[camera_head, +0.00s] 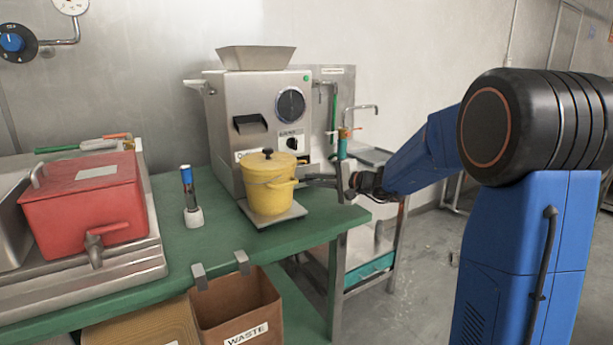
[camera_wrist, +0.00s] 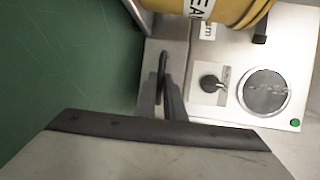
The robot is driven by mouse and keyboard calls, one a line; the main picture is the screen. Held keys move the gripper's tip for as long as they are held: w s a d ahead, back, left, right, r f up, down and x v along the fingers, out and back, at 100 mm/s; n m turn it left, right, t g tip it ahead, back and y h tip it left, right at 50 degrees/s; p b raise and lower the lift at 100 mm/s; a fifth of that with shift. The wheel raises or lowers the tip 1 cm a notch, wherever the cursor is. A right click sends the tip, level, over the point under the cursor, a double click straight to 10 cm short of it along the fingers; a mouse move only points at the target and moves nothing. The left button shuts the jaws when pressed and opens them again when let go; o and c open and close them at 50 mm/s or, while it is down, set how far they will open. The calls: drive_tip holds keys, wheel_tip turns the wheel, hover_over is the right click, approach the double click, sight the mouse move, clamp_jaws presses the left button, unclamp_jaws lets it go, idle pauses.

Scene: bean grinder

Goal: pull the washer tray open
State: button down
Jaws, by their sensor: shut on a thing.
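My gripper (camera_head: 312,181) reaches in from the right, beside the yellow pot (camera_head: 268,185), low at the front of the steel machine (camera_head: 262,112). In the wrist view my gripper's dark fingers (camera_wrist: 163,98) are shut on a slim dark handle (camera_wrist: 162,68) on a grey front (camera_wrist: 178,58), which I take to be the washer tray. This front lies beside the panel with a knob and a round dial (camera_wrist: 265,92).
The yellow pot, also in the wrist view (camera_wrist: 228,10), stands close to my fingers on a small plate. The green tabletop (camera_head: 205,240) holds a red box (camera_head: 85,205) and a small upright blue-topped item (camera_head: 190,190). A waste bin (camera_head: 240,305) hangs at the front edge.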

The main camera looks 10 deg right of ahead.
drive_tip(key=s+d, duration=0.1)
drive_tip(key=s, duration=0.4)
drive_tip(key=s+d, duration=0.1)
drive_tip(key=s, duration=0.2)
drive_tip(key=shift+d, duration=0.3)
drive_tip(key=c, duration=1.8)
unclamp_jaws()
drive_tip(key=shift+c, duration=0.2)
drive_tip(key=shift+d, duration=0.1)
drive_tip(key=v, duration=1.7)
drive_tip(key=shift+s+d, duration=0.1)
drive_tip(key=shift+s, duration=0.05)
